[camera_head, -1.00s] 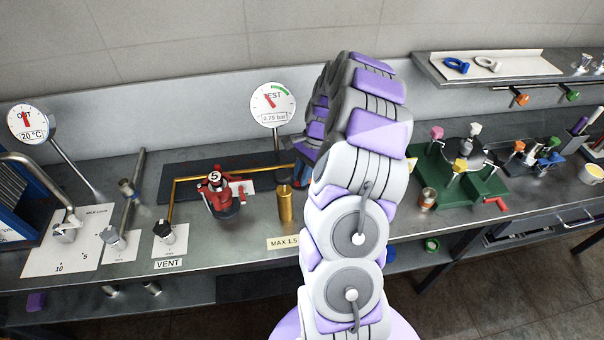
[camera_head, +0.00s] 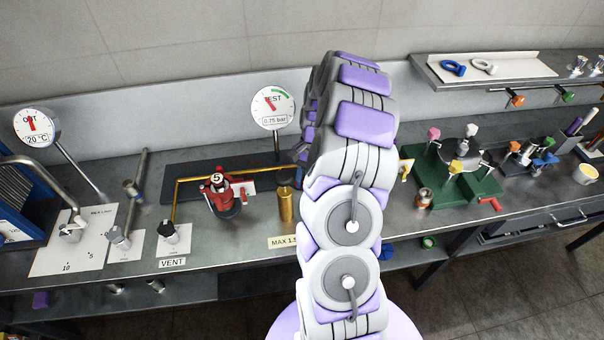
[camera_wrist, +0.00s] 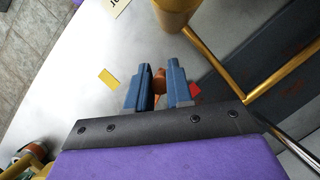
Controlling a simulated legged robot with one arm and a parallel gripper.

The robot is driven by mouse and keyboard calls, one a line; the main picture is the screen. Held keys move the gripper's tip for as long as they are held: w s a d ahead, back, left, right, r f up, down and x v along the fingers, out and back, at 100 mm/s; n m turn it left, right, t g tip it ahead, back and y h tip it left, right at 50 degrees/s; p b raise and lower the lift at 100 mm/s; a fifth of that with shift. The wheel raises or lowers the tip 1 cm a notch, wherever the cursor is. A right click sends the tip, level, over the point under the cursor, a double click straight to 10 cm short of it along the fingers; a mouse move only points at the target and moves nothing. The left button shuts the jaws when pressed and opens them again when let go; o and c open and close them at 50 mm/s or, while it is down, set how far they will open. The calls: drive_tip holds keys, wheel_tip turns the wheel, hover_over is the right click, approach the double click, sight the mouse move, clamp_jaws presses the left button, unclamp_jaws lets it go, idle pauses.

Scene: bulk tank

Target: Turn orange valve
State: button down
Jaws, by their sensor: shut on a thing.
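In the wrist view my gripper (camera_wrist: 159,88) has its two blue-grey fingers close on either side of a small orange-brown piece, which looks like the orange valve (camera_wrist: 160,79). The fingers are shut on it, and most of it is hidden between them. How far it is turned cannot be told. A red tab (camera_wrist: 196,91) is just right of the fingers and a yellow tab (camera_wrist: 108,78) is to their left. In the head view my arm covers the gripper and the valve.
A brass cylinder (camera_wrist: 176,12) and brass pipe (camera_wrist: 285,75) stand close beyond my gripper. In the head view are a red pressure device (camera_head: 221,192), the TEST gauge (camera_head: 273,108), a VENT knob (camera_head: 171,232) and a green-based fixture (camera_head: 462,182).

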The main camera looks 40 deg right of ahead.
drive_tip(key=s+d+n+g+h+p, duration=0.2)
drive_tip(key=s+n+p, duration=0.4)
drive_tip(key=n, duration=0.7)
drive_tip(key=shift+s+d+n+g+h+p, duration=0.35)
drive_tip(key=shift+d+h, duration=0.25)
drive_tip(key=shift+h, duration=0.5)
drive_tip(key=shift+w+r, duration=0.1)
drive_tip(key=shift+w, duration=0.05)
drive_tip(key=c, duration=1.3)
unclamp_jaws()
drive_tip(key=shift+o, duration=1.4)
drive_tip(key=shift+d, duration=0.15)
drive_tip(key=p+v, duration=0.1)
drive_tip(key=v, duration=1.6)
